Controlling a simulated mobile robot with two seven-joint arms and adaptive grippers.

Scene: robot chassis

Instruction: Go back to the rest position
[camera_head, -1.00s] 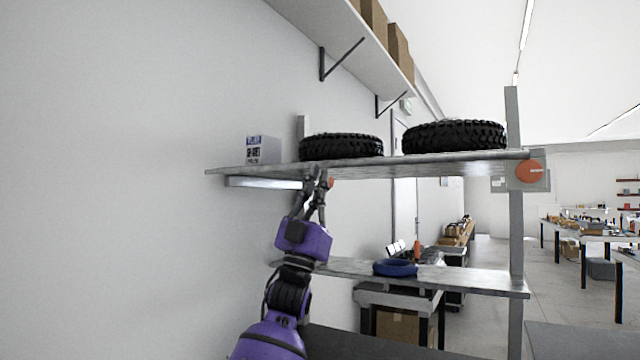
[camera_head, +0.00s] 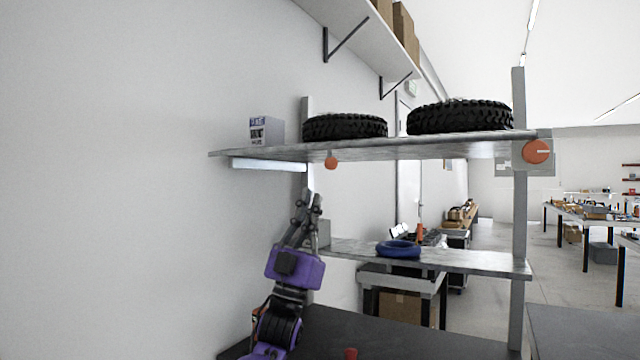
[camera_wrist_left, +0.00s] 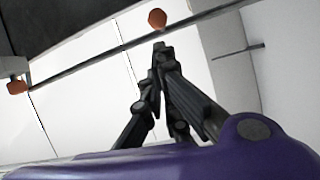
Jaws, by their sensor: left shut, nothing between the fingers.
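My left gripper (camera_head: 312,198) points upward in the head view, on a purple wrist. Its fingers are shut and hold nothing. It is in front of the shelf rack, below the upper shelf (camera_head: 400,148) and left of the lower shelf's blue ring. In the left wrist view the fingertips (camera_wrist_left: 159,48) meet, with an orange knob (camera_wrist_left: 157,18) beyond them. The same kind of orange knob sits under the upper shelf's front edge (camera_head: 331,162) in the head view. My right gripper is not in view.
Two black tires (camera_head: 345,127) and a small grey box (camera_head: 266,131) stand on the upper shelf. A blue ring (camera_head: 398,249) lies on the lower shelf (camera_head: 470,262). A dark work surface (camera_head: 400,338) is below. A bare wall (camera_head: 120,180) is at left.

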